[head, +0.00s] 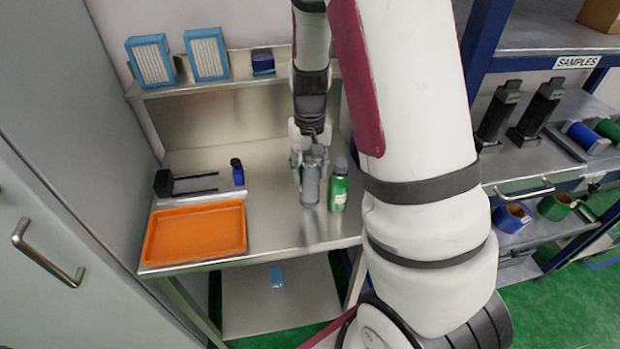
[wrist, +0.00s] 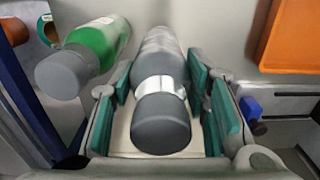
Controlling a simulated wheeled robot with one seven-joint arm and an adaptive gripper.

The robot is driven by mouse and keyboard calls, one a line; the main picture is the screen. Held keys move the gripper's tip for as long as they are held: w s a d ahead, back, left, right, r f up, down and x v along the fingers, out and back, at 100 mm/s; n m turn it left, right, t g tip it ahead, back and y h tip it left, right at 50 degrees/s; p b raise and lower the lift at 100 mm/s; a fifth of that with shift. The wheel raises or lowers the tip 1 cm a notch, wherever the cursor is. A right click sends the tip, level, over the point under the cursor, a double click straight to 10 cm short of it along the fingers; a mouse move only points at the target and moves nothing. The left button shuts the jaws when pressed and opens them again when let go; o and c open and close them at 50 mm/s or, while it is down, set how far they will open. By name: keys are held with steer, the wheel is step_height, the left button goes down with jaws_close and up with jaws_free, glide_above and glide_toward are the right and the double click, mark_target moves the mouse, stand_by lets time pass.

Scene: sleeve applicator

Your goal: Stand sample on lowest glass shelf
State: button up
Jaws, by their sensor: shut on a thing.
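My gripper (head: 311,160) is at the metal table in the head view, shut on a grey bottle (head: 311,186). In the wrist view, the grey bottle (wrist: 160,95) with a silver band lies between the teal finger pads of my gripper (wrist: 168,105). The bottle looks upright at the tabletop; I cannot tell whether it touches the surface. A green bottle with a grey cap (head: 339,190) stands close on its right; it also shows in the wrist view (wrist: 100,42). I cannot make out a glass shelf in either view.
An orange tray (head: 195,232), a small blue bottle (head: 237,172) and a black forked item (head: 165,184) are on the table's left. Blue-white boxes (head: 152,62) stand on the upper shelf. A blue-framed rack labelled SAMPLES (head: 577,62) holds dark devices and coloured cylinders at right.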

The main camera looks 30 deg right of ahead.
mark_target(310, 179)
steer(key=shift+f+p, duration=0.3)
steer(key=shift+f, duration=1.25)
steer(key=shift+f, duration=0.15)
steer(key=o, duration=1.1)
